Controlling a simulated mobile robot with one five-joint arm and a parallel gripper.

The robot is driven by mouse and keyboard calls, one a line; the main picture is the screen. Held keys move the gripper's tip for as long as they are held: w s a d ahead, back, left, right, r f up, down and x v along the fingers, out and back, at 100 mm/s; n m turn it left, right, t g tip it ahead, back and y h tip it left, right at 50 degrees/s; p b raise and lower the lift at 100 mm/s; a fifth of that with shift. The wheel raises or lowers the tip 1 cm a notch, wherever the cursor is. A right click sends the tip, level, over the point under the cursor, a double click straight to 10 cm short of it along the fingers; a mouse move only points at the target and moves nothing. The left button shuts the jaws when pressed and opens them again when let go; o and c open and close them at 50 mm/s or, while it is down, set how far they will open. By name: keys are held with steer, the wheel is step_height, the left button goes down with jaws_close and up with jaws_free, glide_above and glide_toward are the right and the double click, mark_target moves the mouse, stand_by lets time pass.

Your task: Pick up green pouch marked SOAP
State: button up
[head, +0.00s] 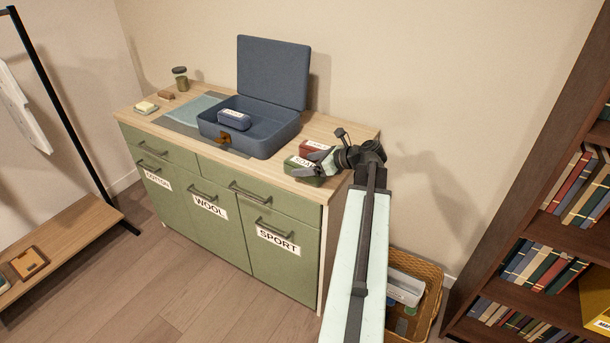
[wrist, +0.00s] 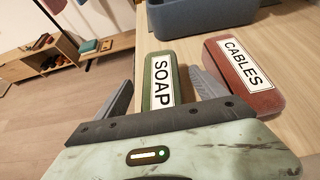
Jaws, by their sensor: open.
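The green pouch marked SOAP (wrist: 162,80) lies on the cabinet top near its front right edge. In the wrist view it sits between the two fingers of my gripper (wrist: 165,97), which is open; one finger is on each side of it. I cannot tell whether either finger touches it. In the head view, the pouch (head: 303,167) is partly covered by my gripper (head: 318,170). A red pouch marked CABLES (wrist: 244,73) lies just right of the right finger; it also shows in the head view (head: 317,147), behind the green pouch.
An open blue case (head: 265,135) with a small blue labelled pouch (head: 234,119) inside stands left of the pouches. A cloth, soap dish and jar are farther left. A wicker basket (head: 430,290) is on the floor by the cabinet's right side; a bookshelf stands right.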

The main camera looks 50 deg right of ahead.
mark_target(308, 165)
steer(key=shift+s, duration=0.1)
steer(key=c, duration=1.6)
steer(key=shift+c, duration=0.2)
steer(key=shift+r, duration=0.1)
step_height(308, 165, up, 10)
steer(key=p, duration=1)
